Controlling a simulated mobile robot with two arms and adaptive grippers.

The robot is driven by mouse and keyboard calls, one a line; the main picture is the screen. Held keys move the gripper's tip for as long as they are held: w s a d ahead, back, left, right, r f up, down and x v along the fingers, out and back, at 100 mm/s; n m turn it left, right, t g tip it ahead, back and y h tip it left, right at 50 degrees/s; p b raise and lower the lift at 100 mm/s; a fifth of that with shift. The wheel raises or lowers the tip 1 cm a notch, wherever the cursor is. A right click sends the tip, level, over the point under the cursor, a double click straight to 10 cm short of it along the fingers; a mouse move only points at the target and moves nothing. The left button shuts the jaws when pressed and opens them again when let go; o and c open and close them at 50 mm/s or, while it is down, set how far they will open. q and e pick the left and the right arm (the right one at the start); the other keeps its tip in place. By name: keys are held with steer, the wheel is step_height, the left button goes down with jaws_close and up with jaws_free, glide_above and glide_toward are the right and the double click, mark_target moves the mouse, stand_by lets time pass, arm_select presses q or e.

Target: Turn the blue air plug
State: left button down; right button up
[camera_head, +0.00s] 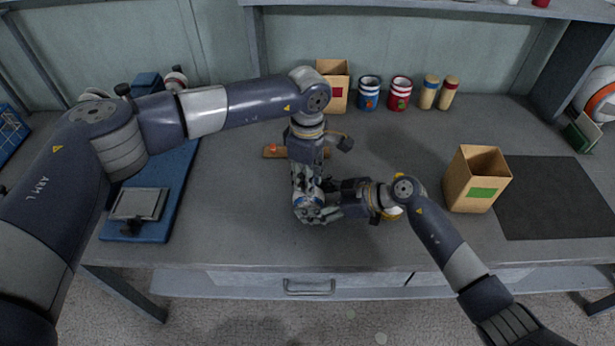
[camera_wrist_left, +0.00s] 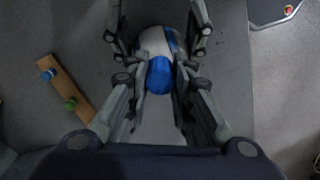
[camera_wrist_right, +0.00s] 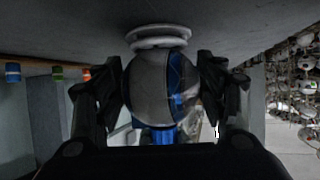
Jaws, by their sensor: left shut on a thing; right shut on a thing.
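A grey-white ball with blue bands (camera_wrist_right: 160,85) rests on a white ring (camera_wrist_right: 160,37) in the right wrist view. Its blue air plug (camera_wrist_left: 160,75) shows in the left wrist view, with the fingers of my left gripper (camera_wrist_left: 161,82) closed on both sides of it. The plug is also in the right wrist view (camera_wrist_right: 157,135). My right gripper (camera_wrist_right: 162,88) is shut on the ball from the side, one finger on each flank. In the head view my left gripper (camera_head: 309,190) points down and my right gripper (camera_head: 345,195) reaches in from the right; they mostly hide the ball.
A wooden strip with coloured pegs (camera_wrist_left: 66,88) lies near the left gripper. A cardboard box (camera_head: 463,182) and a dark mat (camera_head: 555,200) are at right. Another box (camera_head: 335,88), striped cups and cylinders stand at the back. A blue tray (camera_head: 175,195) is at left.

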arm_select(q)
steer(key=shift+d+r+m, duration=0.1)
steer(key=shift+r+m, duration=0.05)
steer(key=shift+m, duration=0.55)
arm_select(e)
steer(key=shift+s+d+f, duration=0.1)
steer(key=shift+s+f, duration=0.05)
steer(key=shift+f, duration=0.15)
arm_select(q)
steer(key=shift+w, duration=0.1)
steer(key=c, duration=1.4)
jaws_free()
arm_select(e)
steer(key=shift+r, duration=0.15)
steer(key=shift+r, duration=0.1)
arm_select(q)
step_height(320, 180, up, 12)
